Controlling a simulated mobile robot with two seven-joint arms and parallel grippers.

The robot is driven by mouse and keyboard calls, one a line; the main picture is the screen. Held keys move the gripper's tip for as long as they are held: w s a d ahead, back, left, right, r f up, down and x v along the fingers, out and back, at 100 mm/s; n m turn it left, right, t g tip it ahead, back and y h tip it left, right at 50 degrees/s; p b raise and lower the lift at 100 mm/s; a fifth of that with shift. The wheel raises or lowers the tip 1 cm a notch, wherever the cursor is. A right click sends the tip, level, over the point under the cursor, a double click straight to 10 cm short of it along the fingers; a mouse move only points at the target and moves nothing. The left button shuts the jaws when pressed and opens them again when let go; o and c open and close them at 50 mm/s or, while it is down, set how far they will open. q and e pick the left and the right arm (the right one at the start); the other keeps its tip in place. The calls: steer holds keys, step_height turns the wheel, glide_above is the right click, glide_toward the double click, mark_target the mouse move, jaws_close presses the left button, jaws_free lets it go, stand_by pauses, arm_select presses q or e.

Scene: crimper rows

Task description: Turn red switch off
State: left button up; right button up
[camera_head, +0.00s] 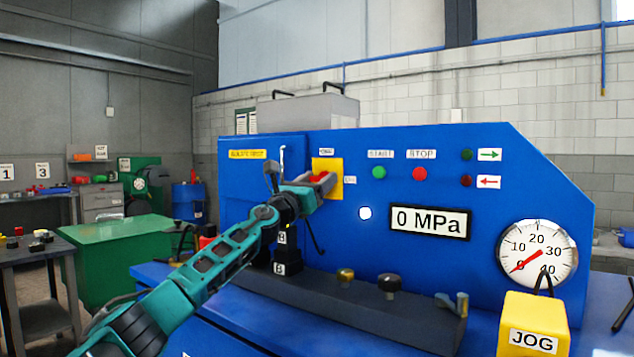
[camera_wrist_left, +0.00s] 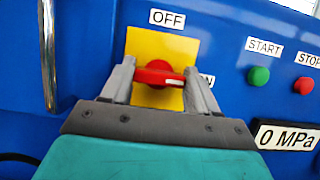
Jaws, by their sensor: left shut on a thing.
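The red switch (camera_head: 318,176) is a rotary knob on a yellow plate (camera_head: 334,166) on the blue machine panel. In the left wrist view the red switch (camera_wrist_left: 157,73) has its white-marked end pointing right, toward the partly hidden ON label (camera_wrist_left: 207,80). The OFF label (camera_wrist_left: 167,18) is above the plate. My left gripper (camera_head: 319,183) is at the panel; in the left wrist view the left gripper (camera_wrist_left: 160,80) has its fingers on either side of the knob, shut on it. My right gripper is not in view.
A green START button (camera_head: 379,172) and a red STOP button (camera_head: 420,174) sit right of the switch. A display reads 0 MPa (camera_head: 430,221). A metal handle (camera_wrist_left: 47,55) is left of the plate. A yellow JOG box (camera_head: 535,325) stands at the front right.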

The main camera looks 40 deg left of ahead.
arm_select(q)
steer(key=shift+r+n+y+p, duration=0.15)
steer(key=shift+n+y+p, duration=0.45)
steer(key=shift+n+p, duration=0.35)
steer(key=n+g+y+p, duration=0.1)
steer(key=n+y+p, duration=0.1)
steer(key=n+p, duration=0.2)
steer(key=shift+d+r+n, duration=0.1)
steer(key=shift+n, duration=0.15)
steer(key=shift+n+g+y+p, duration=0.3)
steer(key=shift+n+y+p, duration=0.3)
steer(key=shift+n, duration=0.6)
steer(key=n, duration=0.2)
steer(key=shift+n+g+y, duration=0.3)
steer(key=shift+g+y, duration=0.1)
steer(key=n, duration=0.2)
steer(key=n+g+y, duration=0.1)
steer(key=n, duration=0.1)
steer(key=shift+g, duration=0.3)
steer(key=n+g, duration=0.1)
steer(key=n, duration=0.2)
steer(key=n+g, duration=0.1)
steer(key=n, duration=0.3)
steer(key=shift+g, duration=0.3)
